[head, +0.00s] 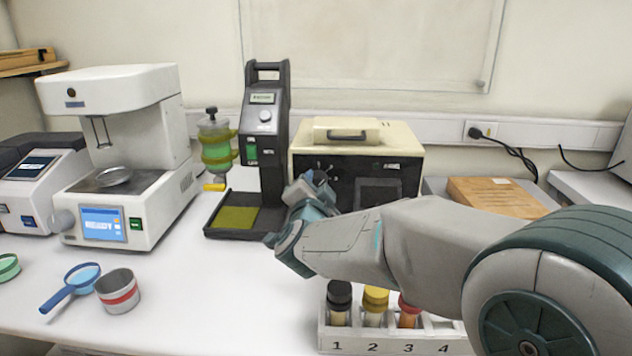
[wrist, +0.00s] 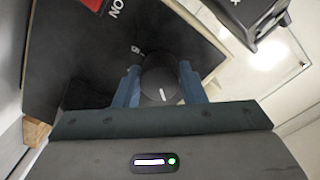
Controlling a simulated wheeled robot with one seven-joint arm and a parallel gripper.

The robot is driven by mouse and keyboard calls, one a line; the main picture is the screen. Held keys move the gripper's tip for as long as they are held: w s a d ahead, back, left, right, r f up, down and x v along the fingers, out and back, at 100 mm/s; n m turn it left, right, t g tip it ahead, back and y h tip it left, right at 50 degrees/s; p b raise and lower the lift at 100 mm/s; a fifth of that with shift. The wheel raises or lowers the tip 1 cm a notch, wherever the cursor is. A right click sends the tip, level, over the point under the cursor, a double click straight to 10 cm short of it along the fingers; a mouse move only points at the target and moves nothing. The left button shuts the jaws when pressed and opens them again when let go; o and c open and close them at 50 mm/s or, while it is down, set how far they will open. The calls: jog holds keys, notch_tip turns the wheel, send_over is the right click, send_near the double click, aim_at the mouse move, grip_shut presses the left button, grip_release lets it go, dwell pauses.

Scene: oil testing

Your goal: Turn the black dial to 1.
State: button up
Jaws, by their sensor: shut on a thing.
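The black dial (wrist: 158,72) is a round knob on a dark panel, with a short white mark near its lower edge in the wrist view. My gripper (wrist: 160,85) has one blue finger on each side of the dial and is shut on it. A small pale character sits on the panel just above and left of the dial; I cannot read it surely. In the head view my gripper (head: 316,182) is at the left part of the black front of the beige-topped box (head: 405,166). My arm and gripper hide the dial there.
A dark stand (head: 272,135) with a yellow-green vessel (head: 217,150) is close on the left of the box. A rack (head: 335,340) of capped, numbered tubes stands below my arm. A white machine (head: 150,160), cup (head: 118,292) and blue-handled dish (head: 82,275) are further left.

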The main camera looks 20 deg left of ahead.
jog(key=shift+n+p, duration=1.3)
jog(key=shift+n, duration=2.4)
jog(key=shift+d+f, duration=0.1)
jog(key=o, duration=1)
jog(key=v, duration=1.3)
jog(key=shift+s+b, duration=0.4)
jog(key=shift+b, duration=0.05)
jog(key=shift+f, duration=0.1)
